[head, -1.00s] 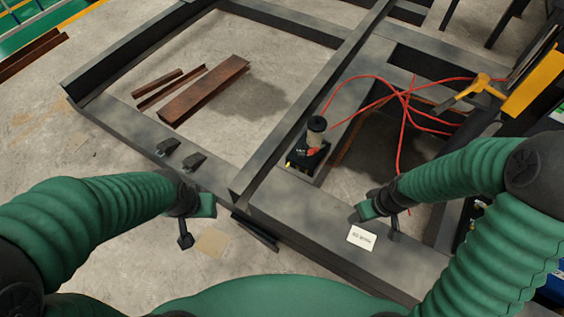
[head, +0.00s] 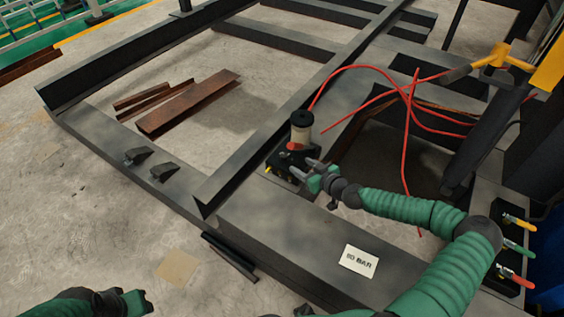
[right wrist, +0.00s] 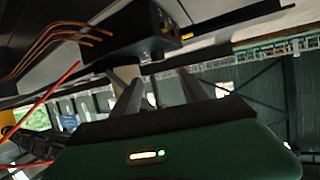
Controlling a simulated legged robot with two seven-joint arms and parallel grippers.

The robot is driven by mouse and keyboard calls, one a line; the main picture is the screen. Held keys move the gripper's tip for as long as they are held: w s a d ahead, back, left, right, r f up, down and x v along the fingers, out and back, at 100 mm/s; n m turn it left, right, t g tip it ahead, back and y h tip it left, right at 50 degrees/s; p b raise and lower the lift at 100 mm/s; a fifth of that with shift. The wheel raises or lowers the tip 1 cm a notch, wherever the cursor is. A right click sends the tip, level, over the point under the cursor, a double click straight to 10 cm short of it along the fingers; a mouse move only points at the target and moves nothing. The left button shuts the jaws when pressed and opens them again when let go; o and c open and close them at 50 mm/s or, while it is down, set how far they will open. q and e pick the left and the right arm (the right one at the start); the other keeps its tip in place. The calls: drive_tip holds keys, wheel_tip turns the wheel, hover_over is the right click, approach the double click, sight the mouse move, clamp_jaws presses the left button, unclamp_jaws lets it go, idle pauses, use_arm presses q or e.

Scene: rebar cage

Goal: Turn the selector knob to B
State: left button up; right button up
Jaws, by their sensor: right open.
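A small black box (head: 284,161) with a pale, dark-capped cylinder (head: 301,132) sits on the dark steel frame. Red and yellow details show on it. I cannot make out a selector knob or a letter B. My right gripper (head: 312,176) is open at the box's right side; whether it touches is unclear. In the right wrist view the dark box (right wrist: 135,38) is just beyond the spread fingers (right wrist: 158,88), with nothing seen between them. My left gripper (head: 140,303) is low at the left, away from the box, its jaws unclear.
Red hoses (head: 409,120) loop behind the right arm. Valves with yellow, green and red handles (head: 516,245) stand at the right. A white label (head: 358,261) reading "80 BAR" lies on the front beam. Rusty steel pieces (head: 190,102) lie on the floor at left.

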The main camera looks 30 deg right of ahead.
sight(286, 156)
drive_tip(key=b+x, duration=0.4)
drive_tip(key=x, duration=0.7)
drive_tip(key=shift+w+d+f, duration=0.15)
drive_tip(key=shift+f, duration=0.15)
drive_tip(key=shift+c, duration=0.2)
clamp_jaws()
